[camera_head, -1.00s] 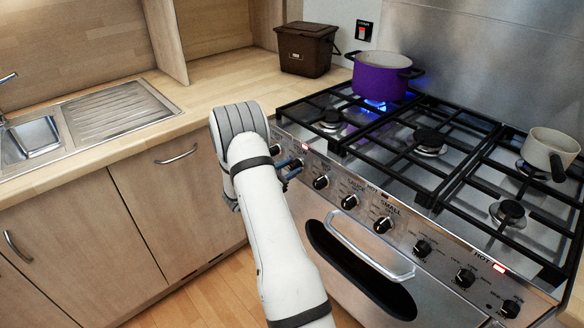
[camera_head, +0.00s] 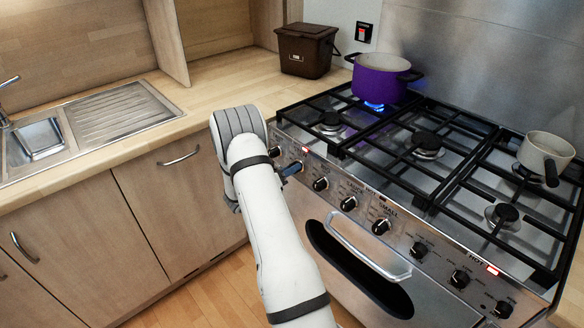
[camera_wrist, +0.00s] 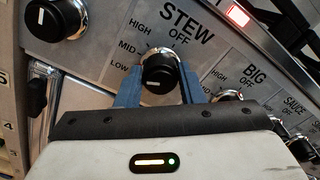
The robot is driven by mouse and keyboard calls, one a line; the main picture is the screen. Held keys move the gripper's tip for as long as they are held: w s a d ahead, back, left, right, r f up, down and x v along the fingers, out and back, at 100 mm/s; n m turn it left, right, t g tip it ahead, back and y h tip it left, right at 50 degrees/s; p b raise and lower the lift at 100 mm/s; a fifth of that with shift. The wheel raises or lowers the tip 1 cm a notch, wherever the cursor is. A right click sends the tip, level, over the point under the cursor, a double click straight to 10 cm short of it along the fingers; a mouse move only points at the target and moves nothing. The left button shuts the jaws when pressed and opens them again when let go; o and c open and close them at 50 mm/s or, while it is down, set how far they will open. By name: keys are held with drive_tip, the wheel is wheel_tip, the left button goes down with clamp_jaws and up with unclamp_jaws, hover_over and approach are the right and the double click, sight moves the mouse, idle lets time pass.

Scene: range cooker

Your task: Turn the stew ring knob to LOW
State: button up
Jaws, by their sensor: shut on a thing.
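The stew ring knob (camera_wrist: 158,72) is black with a silver collar, under the STEW label in the wrist view. Its dial reads OFF at the top, then HIGH, MID and LOW down the left side. A short white mark shows low on the knob's face; I cannot tell exactly which setting it points at. My gripper (camera_wrist: 160,80) has its blue fingers on both sides of the knob, shut on it. In the head view my gripper (camera_head: 290,169) is at the left part of the cooker front, and my arm hides much of it. A purple pot (camera_head: 381,80) stands over a blue flame (camera_head: 374,106).
The BIG knob (camera_wrist: 229,96) is close to the right finger, and another black knob (camera_wrist: 52,19) is at upper left. A cream saucepan (camera_head: 545,153) stands at the right of the hob. The oven handle (camera_head: 365,250) juts out below the knobs.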

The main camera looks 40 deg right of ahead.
drive_tip(key=shift+w+a+n, duration=0.1)
drive_tip(key=shift+a+n, duration=0.05)
drive_tip(key=shift+n, duration=0.45)
drive_tip(key=o, duration=0.8)
drive_tip(key=shift+a, duration=0.1)
drive_tip(key=shift+o, duration=0.9)
drive_tip(key=a, duration=0.7)
drive_tip(key=shift+s+a, duration=0.3)
